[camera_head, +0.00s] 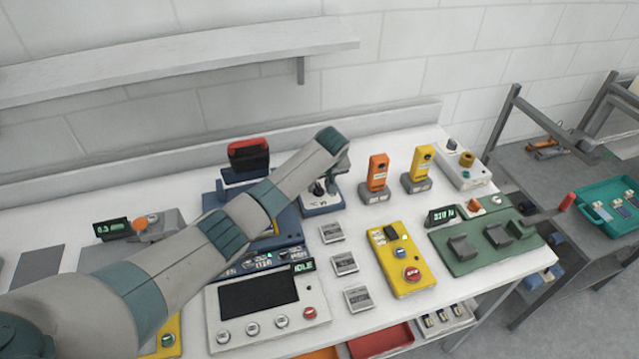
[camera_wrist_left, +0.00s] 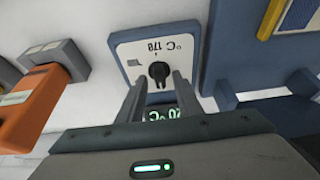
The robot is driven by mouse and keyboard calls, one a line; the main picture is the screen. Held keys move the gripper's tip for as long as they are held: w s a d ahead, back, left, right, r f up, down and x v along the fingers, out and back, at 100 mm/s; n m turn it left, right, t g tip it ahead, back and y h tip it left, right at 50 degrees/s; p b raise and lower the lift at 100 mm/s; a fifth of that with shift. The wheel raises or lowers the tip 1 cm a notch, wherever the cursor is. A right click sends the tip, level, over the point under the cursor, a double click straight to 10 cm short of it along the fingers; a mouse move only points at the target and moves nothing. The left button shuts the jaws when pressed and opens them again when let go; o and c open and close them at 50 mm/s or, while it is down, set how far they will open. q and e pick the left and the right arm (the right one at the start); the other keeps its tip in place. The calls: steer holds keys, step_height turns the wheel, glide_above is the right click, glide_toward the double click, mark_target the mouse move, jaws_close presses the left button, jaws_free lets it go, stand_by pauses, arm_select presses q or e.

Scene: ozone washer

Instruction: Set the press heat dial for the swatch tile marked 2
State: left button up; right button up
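The press heat dial is a black knob (camera_wrist_left: 160,72) on a blue-edged box with a white face (camera_wrist_left: 128,48). In the head view, this box (camera_head: 321,208) stands right of the blue press (camera_head: 211,200). My left gripper (camera_wrist_left: 158,82) is open, its two fingers on either side of the knob; contact cannot be told. Lettering like "°C 178" shows upside down on the face. A green display (camera_wrist_left: 163,114) below the knob is partly hidden and reads about "20 °C". Several grey swatch tiles (camera_head: 345,264) lie in a column; their marks are too small to read.
An orange device (camera_head: 377,172) and a yellow one (camera_head: 421,162) stand right of the dial box. A yellow control box (camera_head: 385,275), a white panel with a dark screen (camera_head: 230,334) and a green fixture (camera_head: 480,268) fill the front. My left arm crosses over the press.

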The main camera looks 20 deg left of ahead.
arm_select(q)
jaws_close()
steer(key=shift+m, duration=0.5)
steer(key=m, duration=0.1)
steer(key=m+h, duration=0.1)
steer(key=m, duration=0.1)
steer(key=m+h, duration=0.1)
steer(key=m, duration=0.1)
steer(key=shift+s+a+t, duration=0.1)
steer(key=shift+a+t, duration=0.15)
steer(key=shift+t, duration=0.15)
steer(key=m+h, duration=0.1)
steer(key=m, duration=0.2)
steer(key=m+h, duration=0.1)
steer(key=m, duration=0.1)
steer(key=shift+a+m+h, duration=0.15)
steer(key=shift+m+h, duration=0.15)
steer(key=shift+m, duration=0.1)
steer(key=shift+r, duration=0.1)
jaws_free()
